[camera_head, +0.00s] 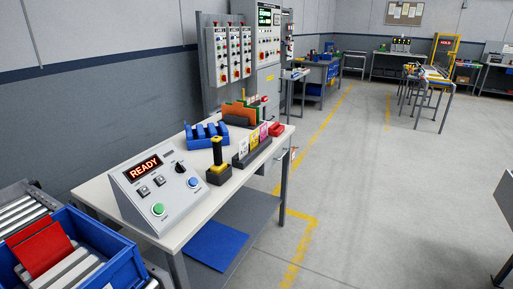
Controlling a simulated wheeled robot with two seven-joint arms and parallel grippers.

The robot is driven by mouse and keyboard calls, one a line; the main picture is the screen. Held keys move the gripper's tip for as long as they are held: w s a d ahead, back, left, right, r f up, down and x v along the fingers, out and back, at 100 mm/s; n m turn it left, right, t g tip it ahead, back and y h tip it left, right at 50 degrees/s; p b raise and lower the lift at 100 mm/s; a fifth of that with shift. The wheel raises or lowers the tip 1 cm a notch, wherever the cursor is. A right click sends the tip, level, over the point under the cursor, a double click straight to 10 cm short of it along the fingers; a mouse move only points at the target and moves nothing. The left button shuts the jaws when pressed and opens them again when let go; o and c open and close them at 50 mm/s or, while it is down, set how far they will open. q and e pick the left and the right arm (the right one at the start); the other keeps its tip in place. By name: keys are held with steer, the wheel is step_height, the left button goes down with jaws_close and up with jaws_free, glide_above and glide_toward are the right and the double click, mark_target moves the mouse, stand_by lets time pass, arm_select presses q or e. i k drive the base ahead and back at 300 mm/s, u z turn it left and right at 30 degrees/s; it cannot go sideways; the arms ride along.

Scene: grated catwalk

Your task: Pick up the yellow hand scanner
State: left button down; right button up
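A yellow and black upright device (218,154), which looks like the yellow hand scanner, stands on the pale workbench (188,222) near its right edge. Its lower end is at a dark base with yellow parts; I cannot tell whether this is a separate holder. It is right of the grey control box (160,192) with the lit READY sign. Neither of my grippers is in view.
Behind the device is a blue slotted rack (206,135). A dark holder with coloured cards (251,150) stands to its right. A blue crate (92,250) with a red item is at the lower left. Open floor (375,190) lies right of the bench.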

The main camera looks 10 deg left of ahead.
mark_target(219, 166)
steer(key=u, duration=0.6)
steer(key=i, duration=1.5)
steer(key=u, duration=0.95)
